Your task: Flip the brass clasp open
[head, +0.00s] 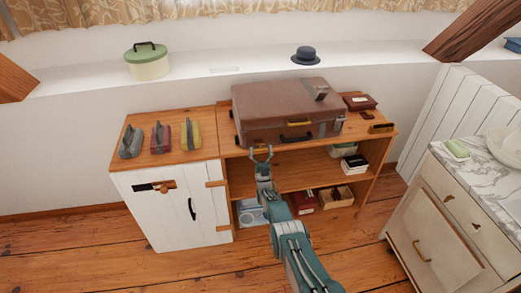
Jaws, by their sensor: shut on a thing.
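A brown suitcase (275,105) lies flat and closed on the wooden shelf unit. A brass-coloured fitting (299,123) sits on its front upper edge, above a dark handle (296,137). My gripper (261,150) is at the lower front left of the suitcase, left of the handle. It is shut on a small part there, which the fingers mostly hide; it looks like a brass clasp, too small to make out.
A white-doored cabinet (160,205) with three iron-like objects (161,137) adjoins on the left. A dark red box (359,102) lies right of the suitcase. A marble-topped cabinet (440,215) stands at right. Wooden floor is clear at front left.

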